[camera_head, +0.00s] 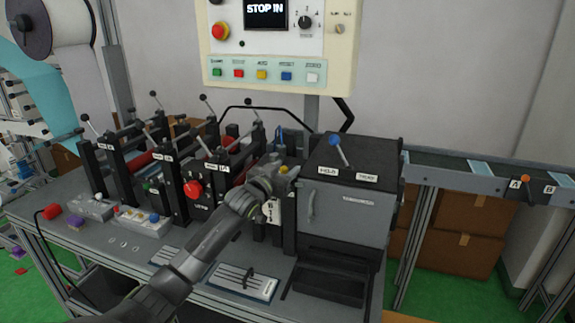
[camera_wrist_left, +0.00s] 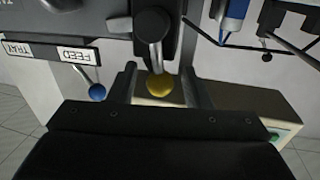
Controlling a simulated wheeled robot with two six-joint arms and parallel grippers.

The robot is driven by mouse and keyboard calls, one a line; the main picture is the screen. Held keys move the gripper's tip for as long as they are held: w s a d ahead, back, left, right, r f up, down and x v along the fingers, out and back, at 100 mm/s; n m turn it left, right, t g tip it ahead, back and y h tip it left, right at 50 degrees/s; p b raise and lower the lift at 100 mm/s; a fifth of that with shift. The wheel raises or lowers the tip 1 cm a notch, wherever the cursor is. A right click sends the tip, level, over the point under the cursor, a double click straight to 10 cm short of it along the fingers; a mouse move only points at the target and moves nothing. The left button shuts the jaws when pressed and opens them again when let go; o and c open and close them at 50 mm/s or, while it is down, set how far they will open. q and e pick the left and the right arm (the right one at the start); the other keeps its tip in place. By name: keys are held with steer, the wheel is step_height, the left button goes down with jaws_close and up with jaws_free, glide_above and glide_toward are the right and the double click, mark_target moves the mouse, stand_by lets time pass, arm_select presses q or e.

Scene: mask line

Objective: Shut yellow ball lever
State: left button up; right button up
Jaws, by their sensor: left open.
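My right gripper is not in view.
The dark unit (camera_head: 345,205) carries a blue ball lever (camera_head: 334,140) on top. Several black-knobbed levers and a red knob (camera_head: 193,190) stand to the left. A control panel (camera_head: 280,45) hangs above. A conveyor (camera_head: 490,178) runs off to the right.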

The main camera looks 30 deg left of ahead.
arm_select(q)
steer(key=shift+w, duration=0.85)
steer(key=shift+c, duration=0.4)
steer(key=c, duration=0.9)
steer(key=shift+d+m, duration=0.25)
steer(key=shift+m, duration=0.25)
jaws_close()
jaws_free()
steer(key=shift+w+d+m+p, duration=0.1)
steer(key=shift+d+m+p, duration=0.05)
steer(key=shift+m+p, duration=0.25)
jaws_close()
steer(key=o, duration=1)
jaws_free()
